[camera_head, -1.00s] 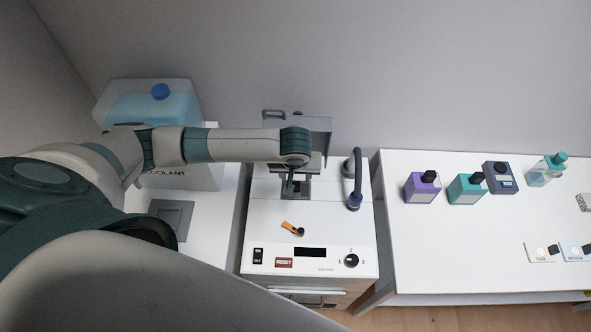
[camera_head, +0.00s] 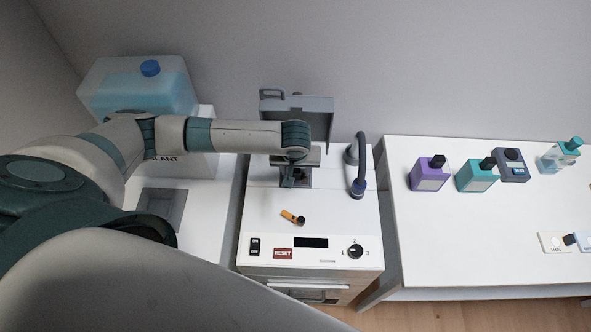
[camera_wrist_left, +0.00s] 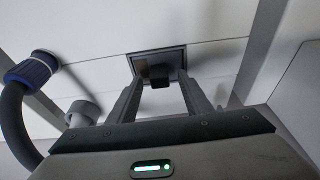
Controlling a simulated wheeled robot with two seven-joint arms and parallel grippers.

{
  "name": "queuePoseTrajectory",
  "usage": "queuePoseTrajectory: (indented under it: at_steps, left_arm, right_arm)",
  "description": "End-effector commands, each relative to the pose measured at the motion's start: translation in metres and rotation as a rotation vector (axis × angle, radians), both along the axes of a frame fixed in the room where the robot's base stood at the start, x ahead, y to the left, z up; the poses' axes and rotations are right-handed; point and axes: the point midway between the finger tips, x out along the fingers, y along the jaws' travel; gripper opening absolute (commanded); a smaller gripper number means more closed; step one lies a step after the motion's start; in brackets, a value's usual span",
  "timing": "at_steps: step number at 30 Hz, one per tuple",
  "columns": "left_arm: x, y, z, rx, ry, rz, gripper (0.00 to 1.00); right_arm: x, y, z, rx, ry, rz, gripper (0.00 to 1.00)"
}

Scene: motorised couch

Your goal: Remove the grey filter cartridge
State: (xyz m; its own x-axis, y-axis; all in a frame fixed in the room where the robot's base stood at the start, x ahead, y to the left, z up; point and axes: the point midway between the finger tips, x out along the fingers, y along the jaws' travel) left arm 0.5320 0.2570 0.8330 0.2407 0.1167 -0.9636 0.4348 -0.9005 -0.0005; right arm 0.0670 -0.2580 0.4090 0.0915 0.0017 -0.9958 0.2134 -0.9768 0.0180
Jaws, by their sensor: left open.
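My left gripper (camera_head: 290,182) is open and points down over a square dark opening at the back of the white machine (camera_head: 345,215). In the left wrist view its two fingers (camera_wrist_left: 160,92) stand apart, with a dark block-like tab between them in the picture. The tab sits in a grey-framed square recess (camera_wrist_left: 158,58). This may be the grey filter cartridge (camera_wrist_left: 158,75); most of it is hidden in the recess. I cannot tell if the fingers touch it. A grey hinged cover (camera_head: 308,104) stands raised behind the opening. My right gripper is out of view.
A curved hose with a blue collar (camera_head: 359,185) stands right of the gripper. A small orange-and-black piece (camera_head: 292,217) lies on the machine top. A coolant tank (camera_head: 140,90) is at left. A white table (camera_head: 440,240) with bottles is at right.

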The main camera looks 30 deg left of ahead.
Motion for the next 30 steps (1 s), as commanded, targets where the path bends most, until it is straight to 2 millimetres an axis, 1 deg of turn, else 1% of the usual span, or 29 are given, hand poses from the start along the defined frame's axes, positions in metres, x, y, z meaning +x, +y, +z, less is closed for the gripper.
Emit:
queuePoseTrajectory:
  at_steps: [8, 9, 11, 12, 13, 14, 15, 16, 18, 30]
  left_arm:
    - [0.0001, 0.0001, 0.0001, 0.0, 0.0, 0.0, 0.45]
    - [0.0001, 0.0, 0.0001, 0.0, 0.0, 0.0, 0.36]
    - [0.0001, 0.0, 0.0, 0.0, 0.0, 0.0, 0.21]
    - [0.0001, 0.0, 0.0, 0.0, 0.0, 0.0, 0.12]
    - [0.0001, 0.0, 0.0, 0.0, 0.0, 0.0, 0.05]
    - [0.0001, 0.0, 0.0, 0.0, 0.0, 0.0, 0.0]
    - [0.0001, 0.0, 0.0, 0.0, 0.0, 0.0, 0.0]
    - [0.0001, 0.0, 0.0, 0.0, 0.0, 0.0, 0.16]
    - [0.0001, 0.0, 0.0, 0.0, 0.0, 0.0, 0.02]
    - [0.0006, -0.0003, 0.0056, 0.0, -0.001, 0.0, 0.02]
  right_arm:
    - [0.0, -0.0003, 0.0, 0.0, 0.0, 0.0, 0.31]
    - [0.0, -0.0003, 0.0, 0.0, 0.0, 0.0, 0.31]
    - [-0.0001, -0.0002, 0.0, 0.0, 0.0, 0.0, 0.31]
    - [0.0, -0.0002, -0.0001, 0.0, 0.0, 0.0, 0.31]
    - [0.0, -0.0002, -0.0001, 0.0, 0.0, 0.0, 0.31]
    - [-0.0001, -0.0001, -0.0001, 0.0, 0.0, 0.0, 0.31]
    - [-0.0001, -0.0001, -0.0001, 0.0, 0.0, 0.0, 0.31]
    - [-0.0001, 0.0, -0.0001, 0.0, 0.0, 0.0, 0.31]
    - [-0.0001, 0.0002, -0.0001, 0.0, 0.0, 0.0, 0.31]
    - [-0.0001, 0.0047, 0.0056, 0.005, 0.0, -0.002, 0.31]
